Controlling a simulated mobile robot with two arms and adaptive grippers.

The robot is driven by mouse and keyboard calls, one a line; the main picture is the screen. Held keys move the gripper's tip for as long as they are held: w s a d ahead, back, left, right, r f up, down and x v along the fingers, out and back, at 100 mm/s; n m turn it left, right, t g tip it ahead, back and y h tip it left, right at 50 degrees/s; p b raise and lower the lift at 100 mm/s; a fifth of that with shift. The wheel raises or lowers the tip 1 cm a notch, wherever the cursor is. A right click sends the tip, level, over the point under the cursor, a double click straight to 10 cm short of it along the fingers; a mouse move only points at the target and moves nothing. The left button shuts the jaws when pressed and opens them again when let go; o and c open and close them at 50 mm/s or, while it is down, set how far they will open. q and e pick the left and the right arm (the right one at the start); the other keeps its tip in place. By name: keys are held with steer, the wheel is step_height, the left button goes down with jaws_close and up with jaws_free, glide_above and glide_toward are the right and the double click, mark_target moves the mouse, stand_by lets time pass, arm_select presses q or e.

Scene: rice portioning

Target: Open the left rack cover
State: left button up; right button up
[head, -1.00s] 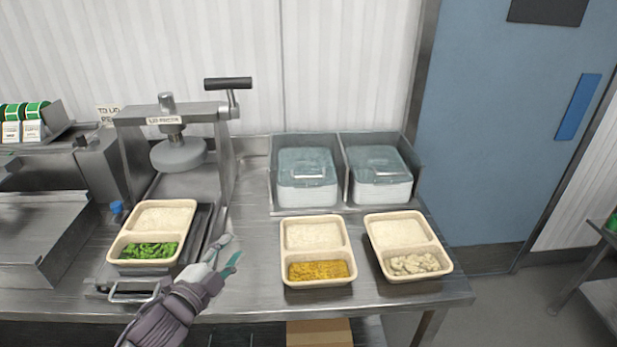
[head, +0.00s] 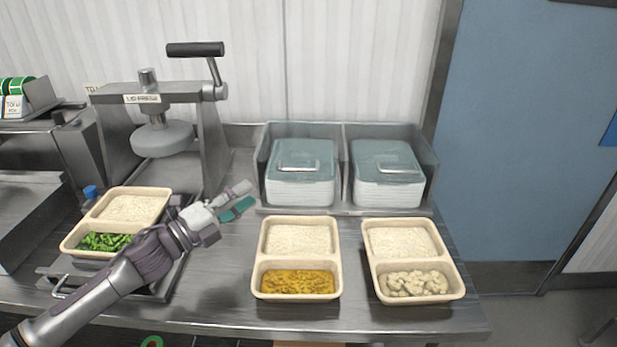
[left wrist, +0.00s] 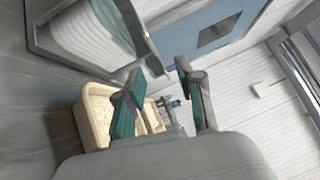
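The rack (head: 345,160) is a grey metal holder with two compartments at the back of the counter. The left rack cover (head: 283,151) is bluish and see-through, has a metal handle (head: 298,166), and lies shut over a white stack. The right rack cover (head: 400,152) is also shut. My left gripper (head: 246,196) is empty and open, in front and to the left of the left cover, not touching it. In the left wrist view the fingers (left wrist: 157,76) stand apart, with part of the rack and its white stack (left wrist: 85,30) at upper left. My right gripper is out of view.
Two filled trays, one with yellow food (head: 298,283) and one with pale pieces (head: 415,285), stand in front of the rack. A tray with greens (head: 105,242) sits at left, in front of the lid press (head: 160,98). A blue door (head: 525,150) is at right.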

mark_target(298, 170)
arm_select(q)
steer(key=x, duration=0.4)
steer(key=f+p+x, duration=0.1)
steer(key=x, duration=0.8)
steer(key=shift+w+d+f+p, duration=0.2)
steer(key=shift+d+p, duration=0.1)
steer(key=shift+p, duration=0.1)
steer(key=shift+x, duration=0.8)
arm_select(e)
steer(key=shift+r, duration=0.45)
arm_select(q)
jaws_close()
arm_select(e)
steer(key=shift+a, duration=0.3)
